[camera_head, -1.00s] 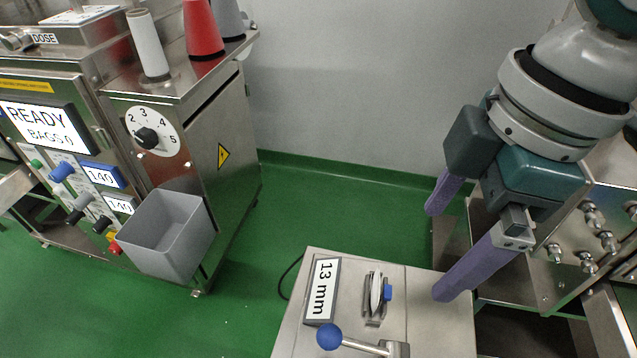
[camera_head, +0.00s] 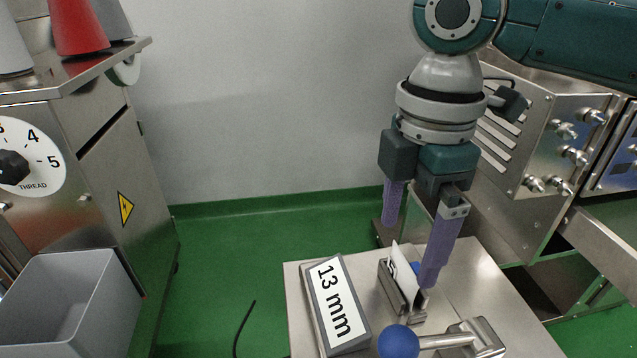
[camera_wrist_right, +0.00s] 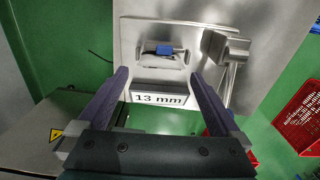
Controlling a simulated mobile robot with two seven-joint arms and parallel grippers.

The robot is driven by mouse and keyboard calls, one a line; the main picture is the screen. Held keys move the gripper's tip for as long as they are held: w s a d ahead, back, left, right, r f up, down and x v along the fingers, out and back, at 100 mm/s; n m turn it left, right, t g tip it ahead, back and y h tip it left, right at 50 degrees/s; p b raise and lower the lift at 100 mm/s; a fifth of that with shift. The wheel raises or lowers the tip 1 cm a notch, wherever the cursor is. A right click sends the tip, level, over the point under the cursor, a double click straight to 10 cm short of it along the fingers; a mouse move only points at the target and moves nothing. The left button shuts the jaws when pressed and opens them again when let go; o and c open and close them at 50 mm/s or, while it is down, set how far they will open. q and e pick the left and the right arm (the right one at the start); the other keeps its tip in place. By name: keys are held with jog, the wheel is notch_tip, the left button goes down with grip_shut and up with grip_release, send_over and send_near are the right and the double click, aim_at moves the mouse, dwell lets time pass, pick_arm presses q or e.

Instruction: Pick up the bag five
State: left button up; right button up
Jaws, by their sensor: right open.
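A thin white bag (camera_head: 404,273) stands on edge in a small metal holder (camera_head: 394,290) on a steel table, with a blue piece beside it. In the right wrist view the bag (camera_wrist_right: 157,61) lies ahead, between the lines of the two fingers, with the blue piece (camera_wrist_right: 165,50) next to it. I cannot read a number on it. My right gripper (camera_head: 409,254) points down, open, with its purple fingers spread wide. One finger overlaps the bag's right end in the head view; I see no grip on it. My left gripper is not in view.
A "13 mm" sign (camera_head: 336,304) stands left of the holder. A lever with a blue ball (camera_head: 398,342) is at the table's front. A grey bin (camera_head: 72,300) hangs on the machine at left. Red crates (camera_wrist_right: 302,112) show in the right wrist view.

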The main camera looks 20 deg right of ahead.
aim_at(406, 260)
notch_tip(406, 260, down, 4)
jog(key=shift+s+d+f+b, duration=0.15)
jog(key=shift+f+b, duration=0.05)
jog(key=shift+b, duration=0.45)
jog(key=shift+c, duration=0.4)
jog(key=c, duration=1)
